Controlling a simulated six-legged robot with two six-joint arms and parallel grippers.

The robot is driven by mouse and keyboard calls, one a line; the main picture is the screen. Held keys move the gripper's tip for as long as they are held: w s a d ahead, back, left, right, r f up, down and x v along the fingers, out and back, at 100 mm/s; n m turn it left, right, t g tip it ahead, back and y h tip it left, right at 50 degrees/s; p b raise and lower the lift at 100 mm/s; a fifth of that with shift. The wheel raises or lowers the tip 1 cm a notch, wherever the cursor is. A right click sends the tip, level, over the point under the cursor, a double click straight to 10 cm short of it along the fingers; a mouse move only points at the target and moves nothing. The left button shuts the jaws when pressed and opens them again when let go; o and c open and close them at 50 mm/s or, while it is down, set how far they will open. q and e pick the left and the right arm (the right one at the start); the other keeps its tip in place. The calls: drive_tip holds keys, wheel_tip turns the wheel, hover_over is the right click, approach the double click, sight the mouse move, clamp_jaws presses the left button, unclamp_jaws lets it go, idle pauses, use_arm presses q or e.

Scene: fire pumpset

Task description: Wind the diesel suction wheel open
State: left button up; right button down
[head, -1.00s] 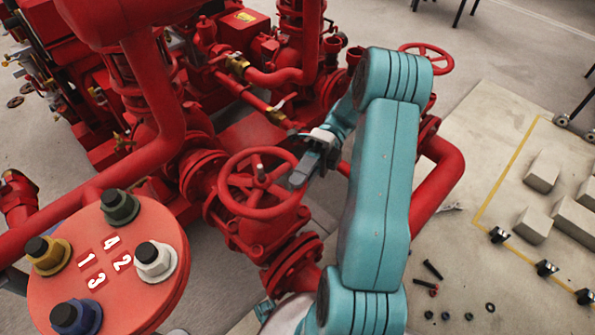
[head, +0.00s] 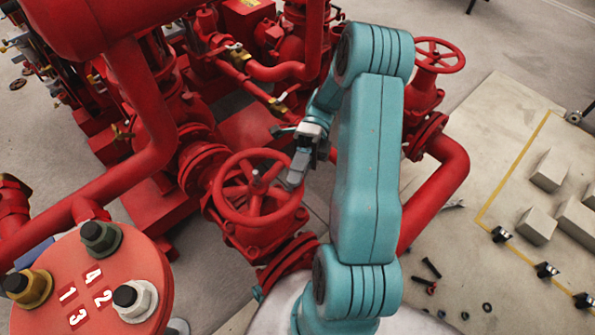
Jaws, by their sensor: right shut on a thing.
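A red handwheel (head: 239,216) with a central stem stands on a red valve in the middle of the head view. My right gripper (head: 292,183) is at the wheel's right rim, shut on it; the arm reaches in from the lower right. The exact contact of the fingertips is small and partly hidden. My left gripper is out of view.
A second red handwheel (head: 462,57) stands at the upper right, behind my right arm. A round red plate (head: 60,270) with several coloured bolts and numbers is at lower left. Red pipes crowd the left. A pale board (head: 480,130) holds grey blocks and loose bolts.

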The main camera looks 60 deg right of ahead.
drive_tip(key=shift+w+d+n+g+p, duration=0.2)
drive_tip(key=shift+n+g, duration=0.15)
drive_tip(key=shift+g, duration=0.2)
drive_tip(key=shift+w+d+n+g+p, duration=0.15)
drive_tip(key=shift+n+g, duration=0.2)
drive_tip(key=shift+g, duration=0.2)
drive_tip(key=shift+s, duration=0.1)
drive_tip(key=c, duration=1.1)
unclamp_jaws()
